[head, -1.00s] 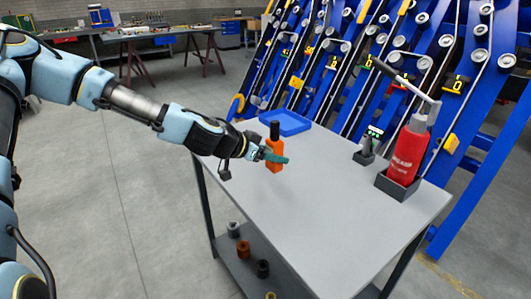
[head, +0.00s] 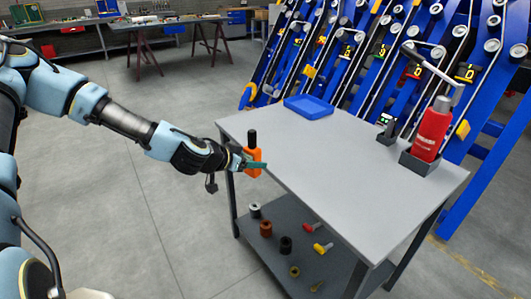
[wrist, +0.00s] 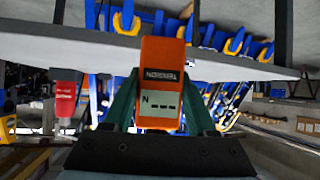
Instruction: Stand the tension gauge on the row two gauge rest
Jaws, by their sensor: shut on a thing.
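The orange tension gauge (head: 253,155), with a black top, is upright in my gripper (head: 256,165) at the left edge of the grey table in the head view. In the wrist view the gauge (wrist: 160,92) sits between the two green fingers of my gripper (wrist: 161,88), its lettering upside down and its display showing dashes. The fingers are shut on it. Black and yellow number markers (head: 346,52) show on the blue harvester rows, but I cannot tell which part is the row two gauge rest.
The grey table (head: 320,160) carries a blue tray (head: 308,107), a small device in a dark holder (head: 387,130) and a red bottle (head: 432,130) in a dark box. Its lower shelf (head: 262,217) holds several small parts. Open floor lies left of the table.

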